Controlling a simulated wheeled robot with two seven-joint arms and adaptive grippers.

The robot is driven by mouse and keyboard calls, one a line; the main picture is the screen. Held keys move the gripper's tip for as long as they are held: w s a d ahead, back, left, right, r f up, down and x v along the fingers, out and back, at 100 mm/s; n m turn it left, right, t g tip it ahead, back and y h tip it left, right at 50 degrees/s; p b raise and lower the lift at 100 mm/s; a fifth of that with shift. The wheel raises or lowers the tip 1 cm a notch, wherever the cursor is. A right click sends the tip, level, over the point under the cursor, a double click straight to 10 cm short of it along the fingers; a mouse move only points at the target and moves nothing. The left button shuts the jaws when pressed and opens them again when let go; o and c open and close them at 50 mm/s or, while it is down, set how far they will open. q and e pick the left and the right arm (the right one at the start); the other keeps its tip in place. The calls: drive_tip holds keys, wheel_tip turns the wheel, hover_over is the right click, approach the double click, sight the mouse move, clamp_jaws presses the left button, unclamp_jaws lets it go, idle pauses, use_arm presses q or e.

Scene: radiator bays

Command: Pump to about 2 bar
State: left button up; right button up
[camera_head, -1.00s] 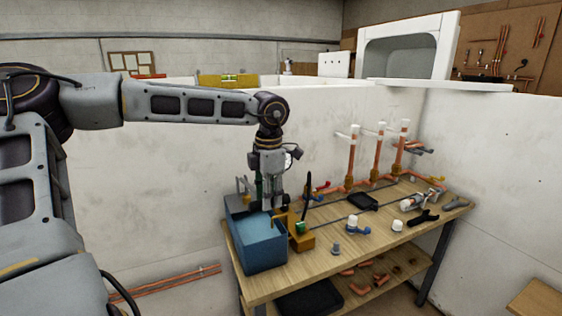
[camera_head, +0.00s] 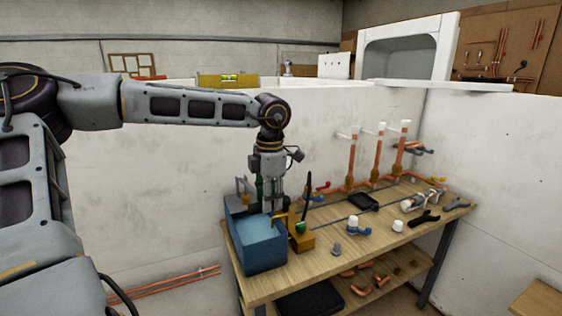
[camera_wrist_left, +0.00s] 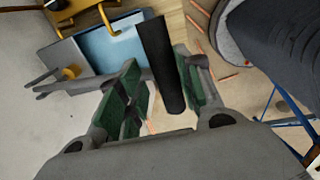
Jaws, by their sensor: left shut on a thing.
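The test pump's blue tank (camera_head: 262,250) stands on the near left corner of the wooden bench, and it also shows in the left wrist view (camera_wrist_left: 100,45). My left gripper (camera_head: 271,206) is low over the far side of the tank, pointing down. In the left wrist view, its green-padded fingers (camera_wrist_left: 160,75) are shut on a black bar (camera_wrist_left: 163,62), which looks like the pump's handle. In the head view the gripper and wrist hide most of that handle. I cannot make out a pressure reading. My right gripper is not in view.
A brown block with an upright black stick (camera_head: 303,240) stands right beside the tank. Copper risers with white tops (camera_head: 377,152) stand at the back of the bench (camera_head: 290,282). White and blue valves (camera_head: 353,225), a black tray (camera_head: 363,201) and wrenches (camera_head: 424,218) lie to the right.

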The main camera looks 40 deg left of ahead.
use_arm(q)
drive_tip(key=shift+w+a+r+h+p, duration=0.2)
drive_tip(key=shift+a+r+p, duration=0.15)
drive_tip(key=shift+r+p, duration=0.5)
drive_tip(key=shift+w+a+r+h+p, duration=0.15)
drive_tip(key=shift+a+r+p, duration=0.3)
drive_tip(key=shift+p, duration=0.6)
drive_tip(key=shift+d, duration=0.1)
drive_tip(key=o, duration=0.7)
drive_tip(key=shift+w+r+p, duration=0.15)
drive_tip(key=shift+r+p, duration=0.85)
drive_tip(key=shift+r, duration=0.35)
wheel_tip(320, 180, up, 4)
drive_tip(key=p, duration=0.2)
drive_tip(key=shift+r+p, duration=0.1)
drive_tip(key=shift+p, duration=0.3)
